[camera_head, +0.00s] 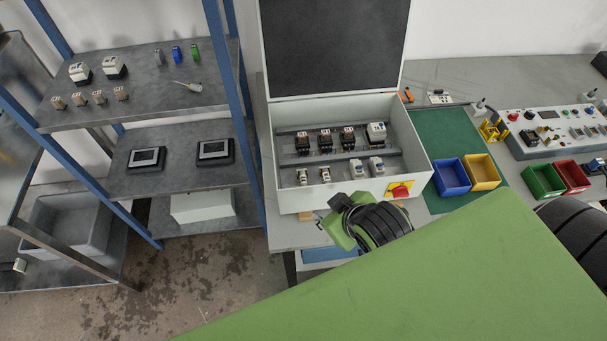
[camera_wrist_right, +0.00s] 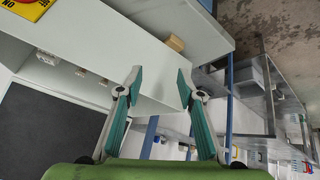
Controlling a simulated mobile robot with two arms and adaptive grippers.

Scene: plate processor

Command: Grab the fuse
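I cannot tell for sure which part is the fuse. Small grey, blue (camera_head: 177,54) and green blocks stand on the top shelf at the left. Small white modules (camera_head: 356,168) sit on the lower rail in the open cabinet (camera_head: 335,107), with dark modules (camera_head: 325,140) on the rail above. My right gripper shows in the right wrist view (camera_wrist_right: 160,82), open, with nothing between its teal-padded fingers. It is by the cabinet's front wall. In the head view my right wrist partly covers the cabinet's front lower edge. My left gripper is not in view.
A beige block (camera_wrist_right: 175,43) lies by the cabinet's edge. A yellow and red switch (camera_head: 399,190) sits on the cabinet front. Blue (camera_head: 451,190) and yellow bins stand on the green mat (camera_head: 440,135). The shelf rack (camera_head: 150,105) has blue posts and two panels on its middle shelf.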

